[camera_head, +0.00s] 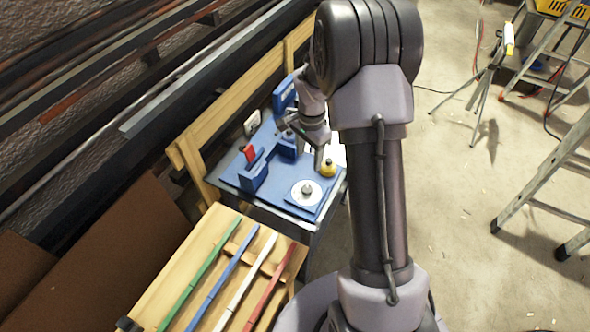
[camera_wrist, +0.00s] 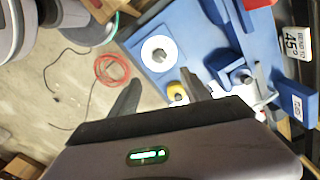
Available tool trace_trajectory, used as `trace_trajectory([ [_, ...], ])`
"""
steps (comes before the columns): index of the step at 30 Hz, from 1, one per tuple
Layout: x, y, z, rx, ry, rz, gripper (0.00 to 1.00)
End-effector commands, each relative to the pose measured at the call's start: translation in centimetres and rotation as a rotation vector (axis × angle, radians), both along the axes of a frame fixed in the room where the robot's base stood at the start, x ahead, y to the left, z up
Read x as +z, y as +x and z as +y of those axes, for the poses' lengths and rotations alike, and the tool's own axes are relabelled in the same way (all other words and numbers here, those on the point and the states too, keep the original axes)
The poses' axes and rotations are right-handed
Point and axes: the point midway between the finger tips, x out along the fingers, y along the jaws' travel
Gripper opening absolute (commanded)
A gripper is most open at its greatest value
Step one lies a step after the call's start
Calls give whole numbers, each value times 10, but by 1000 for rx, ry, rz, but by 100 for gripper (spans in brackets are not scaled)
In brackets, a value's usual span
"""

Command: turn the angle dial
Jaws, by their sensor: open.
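The angle dial (camera_head: 306,193) is a white disc with a grey centre knob on a blue plate, at the near right corner of the blue bench fixture. It also shows at the upper middle of the wrist view (camera_wrist: 150,60), beyond my fingertips. My gripper (camera_head: 318,156) is above the fixture, behind the dial in the head view. In the wrist view its two dark fingers (camera_wrist: 163,92) are spread, with nothing held. A small yellow knob (camera_head: 328,168) stands beside the dial and appears between the fingers in the wrist view (camera_wrist: 177,91). A sign (camera_wrist: 297,43) reads "BEND TO 45°".
Green, blue, white and red laths (camera_head: 236,280) lie on a wooden rack in front. Stock bars line the left wall. A ladder (camera_head: 545,175) stands right; the floor between is mostly clear.

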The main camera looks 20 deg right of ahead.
Motion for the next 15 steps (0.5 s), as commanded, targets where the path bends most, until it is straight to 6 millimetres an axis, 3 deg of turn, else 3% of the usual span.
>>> trace_trajectory([
  [1, -18, -1, 1, 1, 2, 5, 56],
  [9, -102, -1, 1, 3, 2, 4, 56],
  [15, -142, -1, 1, 3, 2, 1, 56],
])
